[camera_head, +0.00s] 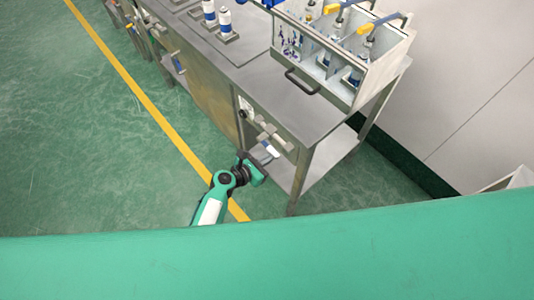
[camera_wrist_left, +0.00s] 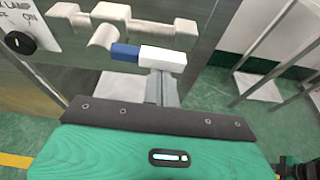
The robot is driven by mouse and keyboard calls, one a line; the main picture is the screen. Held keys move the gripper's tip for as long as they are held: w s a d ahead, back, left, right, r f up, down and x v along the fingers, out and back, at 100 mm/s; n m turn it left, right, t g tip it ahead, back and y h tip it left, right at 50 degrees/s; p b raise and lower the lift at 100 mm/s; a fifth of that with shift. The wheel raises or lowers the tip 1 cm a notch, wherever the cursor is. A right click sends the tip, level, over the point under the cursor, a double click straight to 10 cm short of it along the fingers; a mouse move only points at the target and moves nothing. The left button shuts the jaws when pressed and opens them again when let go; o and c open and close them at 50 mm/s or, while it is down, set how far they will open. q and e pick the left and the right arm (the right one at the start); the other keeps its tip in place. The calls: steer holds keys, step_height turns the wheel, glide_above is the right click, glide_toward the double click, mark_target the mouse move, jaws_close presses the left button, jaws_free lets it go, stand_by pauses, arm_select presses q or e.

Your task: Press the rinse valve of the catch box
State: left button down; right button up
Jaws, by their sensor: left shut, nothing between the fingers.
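The rinse valve is a grey pipe fitting on the table's front panel, with a lever that is blue at one end and white at the other. The valve (camera_head: 268,137) shows in the head view below the tabletop, and large in the left wrist view (camera_wrist_left: 104,36). My left gripper (camera_head: 264,160) is just in front of and below it. In the left wrist view its grey fingers (camera_wrist_left: 161,84) are shut and empty, their tips at the lever's white end; I cannot tell whether they touch. The catch box (camera_head: 344,88), with a dark handle, stands on the table above. My right gripper is out of view.
A black switch knob (camera_wrist_left: 20,42) sits left of the valve on a white plate. The steel table (camera_head: 222,58) has a leg and a lower shelf (camera_head: 330,162) to the right. White canisters (camera_head: 225,20) stand on top. Green floor is free at the left.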

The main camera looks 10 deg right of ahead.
arm_select(q)
steer(key=shift+r+n+p, duration=0.3)
steer(key=shift+r+p, duration=0.05)
steer(key=shift+p, duration=0.05)
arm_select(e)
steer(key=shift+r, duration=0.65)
